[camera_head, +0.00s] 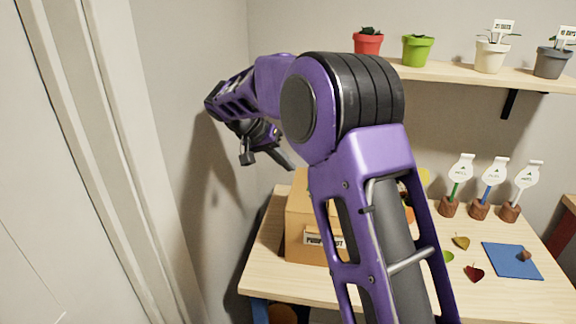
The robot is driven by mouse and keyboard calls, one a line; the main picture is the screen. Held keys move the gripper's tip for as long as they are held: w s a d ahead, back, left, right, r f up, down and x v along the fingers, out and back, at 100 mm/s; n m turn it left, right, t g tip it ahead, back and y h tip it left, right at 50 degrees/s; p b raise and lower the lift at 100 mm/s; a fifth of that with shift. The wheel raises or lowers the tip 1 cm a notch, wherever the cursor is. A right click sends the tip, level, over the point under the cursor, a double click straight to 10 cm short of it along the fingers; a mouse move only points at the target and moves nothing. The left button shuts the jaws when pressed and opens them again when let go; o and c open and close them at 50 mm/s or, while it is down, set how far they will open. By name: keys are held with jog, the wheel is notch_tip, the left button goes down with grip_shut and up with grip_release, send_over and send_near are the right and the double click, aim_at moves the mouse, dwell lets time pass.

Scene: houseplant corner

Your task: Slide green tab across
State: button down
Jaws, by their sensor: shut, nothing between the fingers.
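My gripper (284,160) hangs in the air at the left, high above the back left of the table, near the wall. Its dark fingers are shut and point down to the right, with nothing seen in them. I cannot pick out a green tab for certain. A tan box (301,222) with a white label (322,239) stands on the table below my gripper, and my arm hides its right part. A small green leaf-shaped piece (448,257) lies on the table right of my arm. One marker with a green stem (454,190) stands in a brown base.
A blue mat (512,261) with a brown lump (524,255), a red leaf (474,273) and a yellow leaf (461,242) lie on the table (505,298). Two more markers stand at the back. A shelf (455,75) with potted plants is above. A wall closes the left.

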aim_at(301, 189)
jog(key=x, duration=0.7)
jog(key=shift+d+f, duration=0.1)
jog(key=shift+f, duration=0.1)
jog(key=shift+d, duration=0.1)
jog(key=d+b, duration=0.2)
jog(key=d, duration=0.1)
jog(key=shift+s+d+f, duration=0.1)
jog(key=shift+s+d, duration=0.05)
jog(key=shift+s, duration=0.25)
jog(key=shift+s+d, duration=0.1)
jog(key=shift+d, duration=0.2)
